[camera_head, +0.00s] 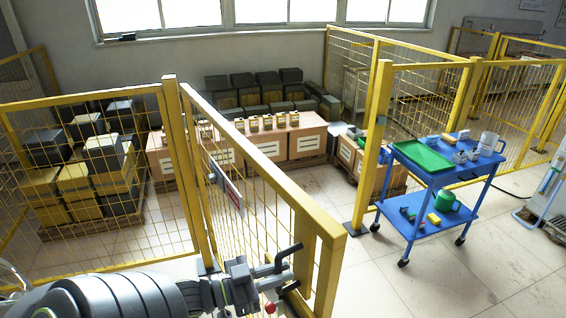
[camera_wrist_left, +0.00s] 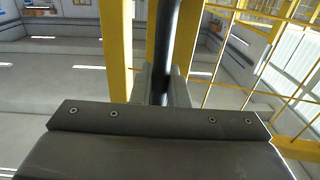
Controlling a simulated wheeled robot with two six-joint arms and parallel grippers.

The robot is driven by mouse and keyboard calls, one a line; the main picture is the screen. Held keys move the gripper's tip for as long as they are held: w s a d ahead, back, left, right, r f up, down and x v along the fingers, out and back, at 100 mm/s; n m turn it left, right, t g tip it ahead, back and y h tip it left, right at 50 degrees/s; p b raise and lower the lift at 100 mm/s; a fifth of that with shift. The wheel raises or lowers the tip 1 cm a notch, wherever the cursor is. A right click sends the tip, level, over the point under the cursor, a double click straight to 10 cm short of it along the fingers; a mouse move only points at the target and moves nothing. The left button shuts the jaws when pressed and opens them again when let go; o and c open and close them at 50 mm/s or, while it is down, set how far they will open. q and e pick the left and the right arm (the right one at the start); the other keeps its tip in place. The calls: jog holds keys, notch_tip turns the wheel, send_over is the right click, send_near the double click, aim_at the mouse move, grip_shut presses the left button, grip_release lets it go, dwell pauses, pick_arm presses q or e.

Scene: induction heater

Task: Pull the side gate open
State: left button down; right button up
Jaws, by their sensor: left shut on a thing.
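The side gate is a yellow-framed mesh panel (camera_head: 265,175) with a small sign on it. It stands swung out toward me from the post at its far left end, with a wide gap between its near end and the yellow post on the right (camera_head: 372,150). My left gripper (camera_head: 268,272) is at the near end of the gate, shut on its dark handle (camera_head: 288,254). In the left wrist view the handle (camera_wrist_left: 168,45) runs between the fingers (camera_wrist_left: 163,88), beside the yellow frame (camera_wrist_left: 116,50). My right gripper is not in view.
A blue trolley (camera_head: 430,190) with a green tray and a jug stands right of the opening. Boxes (camera_head: 270,145) and dark stacked cases (camera_head: 95,160) stand on pallets behind the fence. The floor (camera_head: 400,270) between gate and trolley is clear.

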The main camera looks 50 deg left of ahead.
pick_arm(q)
jog(key=c, duration=1.5)
grip_release()
jog(key=shift+w, duration=0.1)
jog(key=p, duration=0.7)
send_near(305, 233)
jog(key=w, duration=0.1)
jog(key=w+d+f, duration=0.1)
jog(key=w, duration=0.2)
jog(key=shift+w+d+f, duration=0.1)
jog(key=shift+d+f, duration=0.15)
jog(key=shift+f, duration=0.05)
jog(key=shift+b, duration=0.4)
jog(key=shift+r, duration=0.7)
jog(key=shift+r, duration=0.1)
